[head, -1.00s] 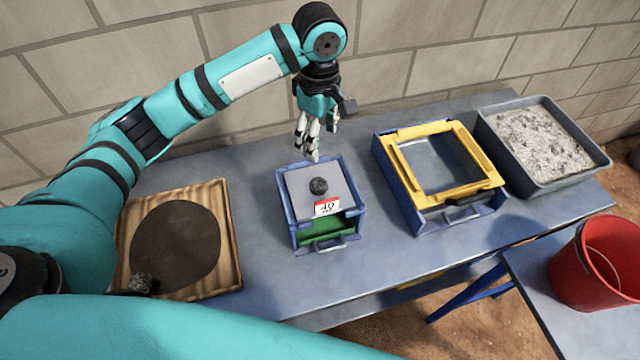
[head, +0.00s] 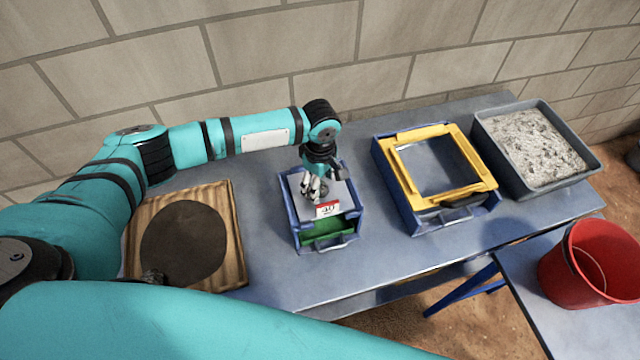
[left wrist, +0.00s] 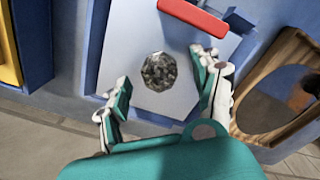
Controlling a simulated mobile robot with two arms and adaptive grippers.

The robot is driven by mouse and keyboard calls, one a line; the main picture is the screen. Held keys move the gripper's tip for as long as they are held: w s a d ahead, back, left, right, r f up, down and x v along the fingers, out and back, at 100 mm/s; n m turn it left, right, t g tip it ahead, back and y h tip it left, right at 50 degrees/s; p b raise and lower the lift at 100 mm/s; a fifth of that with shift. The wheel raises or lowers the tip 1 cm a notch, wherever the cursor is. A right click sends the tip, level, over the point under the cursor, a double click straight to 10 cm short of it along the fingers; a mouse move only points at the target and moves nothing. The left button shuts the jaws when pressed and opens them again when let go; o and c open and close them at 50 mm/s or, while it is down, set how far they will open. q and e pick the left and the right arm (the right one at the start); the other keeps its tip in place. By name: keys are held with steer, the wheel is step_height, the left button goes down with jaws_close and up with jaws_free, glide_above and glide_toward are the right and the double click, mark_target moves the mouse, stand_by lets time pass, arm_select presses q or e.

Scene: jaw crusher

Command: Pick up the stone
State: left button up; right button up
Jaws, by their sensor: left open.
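The dark, rough stone (left wrist: 159,72) lies on the grey plate (left wrist: 135,40) on top of a blue box (head: 290,215). In the left wrist view, my open left gripper (left wrist: 160,100) has its fingers on either side of the stone, with gaps visible between them and it. In the head view my left gripper (head: 314,196) points down over the plate, and the fingers mostly hide the stone. My right gripper is not in view.
A wooden tray (head: 232,225) is left; a yellow-framed box (head: 470,165) and a gravel tray (head: 490,130) are right. A red bucket (head: 575,270) stands at lower right.

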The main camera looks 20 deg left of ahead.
arm_select(q)
steer(key=shift+f, duration=0.25)
steer(key=c, duration=1.3)
jaws_close()
steer(key=shift+r, duration=0.15)
